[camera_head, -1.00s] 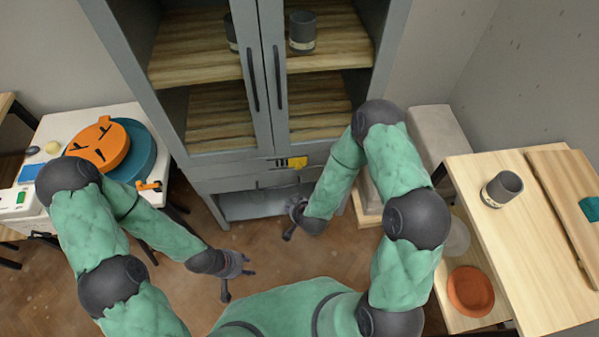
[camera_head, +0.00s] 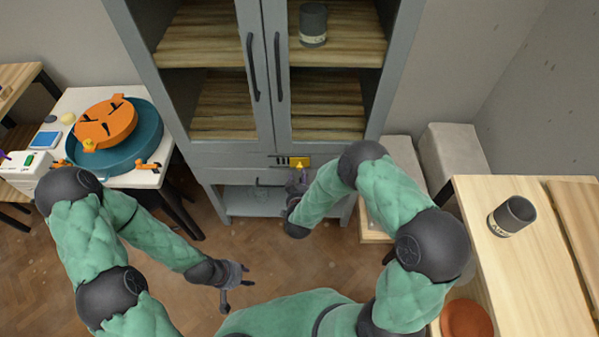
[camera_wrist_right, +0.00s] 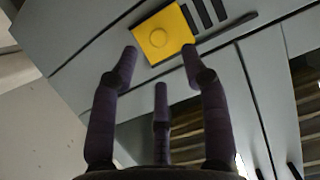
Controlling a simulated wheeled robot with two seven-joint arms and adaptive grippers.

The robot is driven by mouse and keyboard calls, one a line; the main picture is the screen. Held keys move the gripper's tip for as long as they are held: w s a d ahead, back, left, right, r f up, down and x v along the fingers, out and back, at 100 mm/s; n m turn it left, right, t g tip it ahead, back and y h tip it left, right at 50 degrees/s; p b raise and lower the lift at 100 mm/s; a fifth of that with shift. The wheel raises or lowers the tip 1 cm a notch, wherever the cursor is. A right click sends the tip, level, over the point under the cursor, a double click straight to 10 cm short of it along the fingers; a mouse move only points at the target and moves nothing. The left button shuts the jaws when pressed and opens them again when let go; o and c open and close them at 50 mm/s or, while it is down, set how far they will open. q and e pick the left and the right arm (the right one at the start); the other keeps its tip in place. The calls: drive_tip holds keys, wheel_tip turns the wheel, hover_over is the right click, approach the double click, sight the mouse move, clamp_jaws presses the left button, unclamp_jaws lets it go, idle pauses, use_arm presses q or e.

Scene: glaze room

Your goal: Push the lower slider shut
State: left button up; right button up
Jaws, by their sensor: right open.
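A yellow square slider (camera_head: 300,162) with a round disc on its face sits on the front of the grey cabinet, below the glass doors. Black slots and a thin dark rail lie beside it. It also shows in the right wrist view (camera_wrist_right: 163,34). My right gripper (camera_head: 298,178) is open just below and in front of it. In the right wrist view two fingertips of my right gripper (camera_wrist_right: 160,62) flank the slider's near edge, and nothing is between them. Contact is unclear. My left gripper (camera_head: 238,281) is open and empty above the floor.
A drawer handle (camera_head: 268,183) is under the slider. A table with an orange and teal wheel (camera_head: 120,130) stands left. A wooden table with a dark cup (camera_head: 511,215) stands right. The floor before the cabinet is clear.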

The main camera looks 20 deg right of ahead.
sight(300, 168)
drive_tip(key=b+x, duration=0.1)
drive_tip(key=x, duration=0.4)
drive_tip(key=shift+w+d+f+b, duration=0.1)
drive_tip(key=shift+w+f+b, duration=0.1)
drive_tip(key=shift+w+b, duration=0.15)
clamp_jaws()
